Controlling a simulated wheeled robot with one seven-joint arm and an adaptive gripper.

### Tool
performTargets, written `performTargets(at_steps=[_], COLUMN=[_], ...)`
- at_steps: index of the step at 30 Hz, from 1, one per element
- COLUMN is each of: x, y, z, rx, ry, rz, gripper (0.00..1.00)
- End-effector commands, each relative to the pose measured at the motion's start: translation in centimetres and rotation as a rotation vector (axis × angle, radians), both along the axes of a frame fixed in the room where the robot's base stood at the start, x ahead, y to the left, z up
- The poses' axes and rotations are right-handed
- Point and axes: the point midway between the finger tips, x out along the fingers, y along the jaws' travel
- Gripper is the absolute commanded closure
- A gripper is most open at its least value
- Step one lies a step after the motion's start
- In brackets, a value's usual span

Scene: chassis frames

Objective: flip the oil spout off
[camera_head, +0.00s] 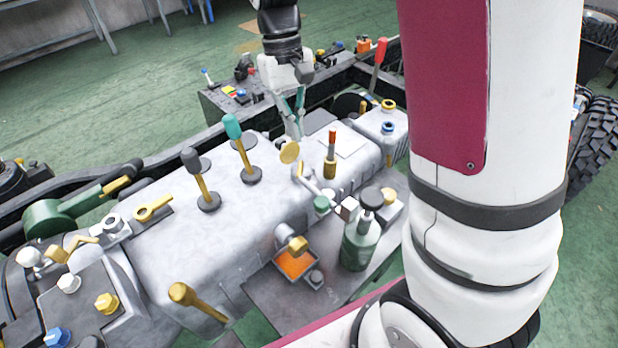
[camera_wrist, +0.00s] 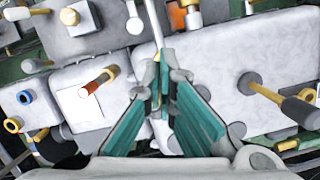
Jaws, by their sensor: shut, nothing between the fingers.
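What looks like the oil spout (camera_head: 297,245) is a short grey pipe with a gold end, above a small tray of orange liquid (camera_head: 295,264). In the wrist view an orange patch (camera_wrist: 178,16) shows at the top edge, with a grey part beside it. My gripper (camera_head: 297,132), with teal fingers, is shut and empty above the far side of the grey housing, behind the spout and apart from it. A gold disc (camera_head: 290,152) is just below the fingertips. In the wrist view my gripper (camera_wrist: 165,62) hides what lies directly below.
A teal-topped lever (camera_head: 233,128), a grey-topped lever (camera_head: 191,160) and a red-brown lever (camera_head: 331,150) stand up from the housing. A green bottle (camera_head: 361,243) stands right of the tray. A red-handled lever (camera_head: 380,52) rises behind. Open space lies above the housing.

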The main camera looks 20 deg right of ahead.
Motion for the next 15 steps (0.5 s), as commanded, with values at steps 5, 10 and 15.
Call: performTargets(at_steps=[5, 10, 15], x=[-0.1, -0.6, -1.4], y=[0.0, 0.0, -0.1], z=[-0.2, -1.9, -5.1], rx=[0.0, 0.0, 0.0], ry=[0.0, 0.002, 0.004], rz=[0.0, 0.0, -0.001], gripper=[1.0, 1.0, 1.0])
